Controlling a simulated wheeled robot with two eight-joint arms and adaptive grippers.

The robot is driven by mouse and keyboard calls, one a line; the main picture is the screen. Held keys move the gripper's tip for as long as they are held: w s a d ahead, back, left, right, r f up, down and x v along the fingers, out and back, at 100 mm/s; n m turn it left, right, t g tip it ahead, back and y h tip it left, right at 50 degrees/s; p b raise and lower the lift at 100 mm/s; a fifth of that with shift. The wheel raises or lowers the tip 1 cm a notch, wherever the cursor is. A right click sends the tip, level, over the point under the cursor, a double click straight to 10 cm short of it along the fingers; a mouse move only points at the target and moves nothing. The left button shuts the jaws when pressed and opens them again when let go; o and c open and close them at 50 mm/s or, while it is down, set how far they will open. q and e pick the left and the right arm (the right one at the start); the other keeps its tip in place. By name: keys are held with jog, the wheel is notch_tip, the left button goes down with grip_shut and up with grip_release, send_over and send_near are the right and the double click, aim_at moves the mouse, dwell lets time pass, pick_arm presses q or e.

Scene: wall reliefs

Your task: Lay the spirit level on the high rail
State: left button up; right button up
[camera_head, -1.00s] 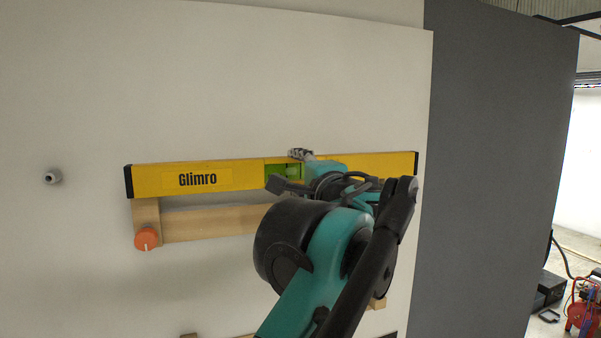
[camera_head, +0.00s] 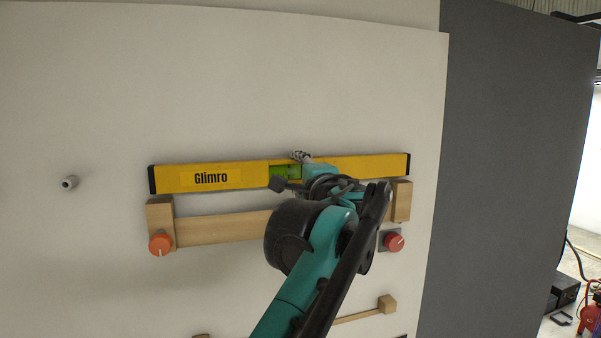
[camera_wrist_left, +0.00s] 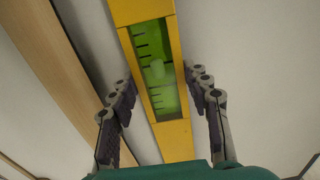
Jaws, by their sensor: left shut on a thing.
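The spirit level (camera_head: 345,168) is a long yellow bar with black end caps, the word Glimro and a green vial window. My left gripper (camera_head: 290,171) is shut on it around the vial. The left wrist view shows the level (camera_wrist_left: 174,140) running between the two fingers (camera_wrist_left: 161,95). The high rail (camera_head: 225,228) is a wooden strip on the wall with a raised block at each end. The level spans above both blocks, close to their tops. I cannot tell whether it touches them. My arm hides the rail's middle. My right gripper is not in view.
An orange knob (camera_head: 160,243) sits below the left block, and a red knob (camera_head: 394,242) below the right block. A grey peg (camera_head: 69,183) sticks out at left. A lower wooden rail's end block (camera_head: 387,304) shows below. The wall above the level is clear.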

pick_arm(q)
jog(key=shift+f+b, duration=0.5)
jog(key=shift+f, duration=0.4)
dwell(1.5)
jog(key=o, duration=1.2)
jog(key=shift+o, duration=0.2)
jog(key=shift+s, duration=0.1)
